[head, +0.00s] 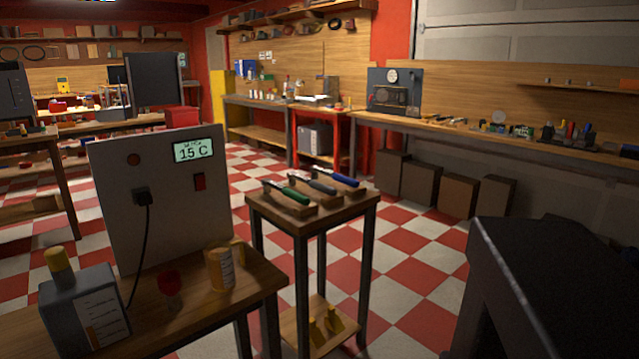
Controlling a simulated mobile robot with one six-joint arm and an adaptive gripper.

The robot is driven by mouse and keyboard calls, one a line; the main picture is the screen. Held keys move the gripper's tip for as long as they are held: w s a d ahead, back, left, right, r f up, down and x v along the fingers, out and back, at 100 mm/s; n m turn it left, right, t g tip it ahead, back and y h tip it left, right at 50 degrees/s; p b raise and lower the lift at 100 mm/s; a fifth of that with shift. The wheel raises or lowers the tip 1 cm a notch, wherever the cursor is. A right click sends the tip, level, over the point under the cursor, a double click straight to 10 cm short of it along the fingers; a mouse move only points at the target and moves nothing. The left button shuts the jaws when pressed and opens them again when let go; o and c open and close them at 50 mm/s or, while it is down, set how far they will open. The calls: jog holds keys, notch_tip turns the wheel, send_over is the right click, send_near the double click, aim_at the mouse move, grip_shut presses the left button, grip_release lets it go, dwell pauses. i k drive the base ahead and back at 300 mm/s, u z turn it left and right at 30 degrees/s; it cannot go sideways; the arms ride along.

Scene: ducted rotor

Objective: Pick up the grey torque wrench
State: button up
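A small wooden stand (302,224) with dark legs is near the middle of the head view. Three wrenches lie side by side on wooden rests on its top. The middle one has a dark grey handle and looks like the grey torque wrench (321,187). A green-handled wrench (294,196) lies to its left and a blue-handled wrench (345,180) to its right. Their heads point to the back left. My gripper is not in view. A large dark shape at the lower right may be part of my own body.
Open checkered floor (405,262) lies right of the stand. A long workbench (460,134) runs along the back wall.

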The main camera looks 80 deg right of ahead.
aim_at(293, 177)
jog(key=z, duration=5.7)
jog(key=i, duration=0.15)
jog(key=u, duration=3.05)
jog(key=k, duration=0.6)
jog(key=u, duration=0.15)
jog(key=i, duration=0.55)
jog(key=z, duration=0.05)
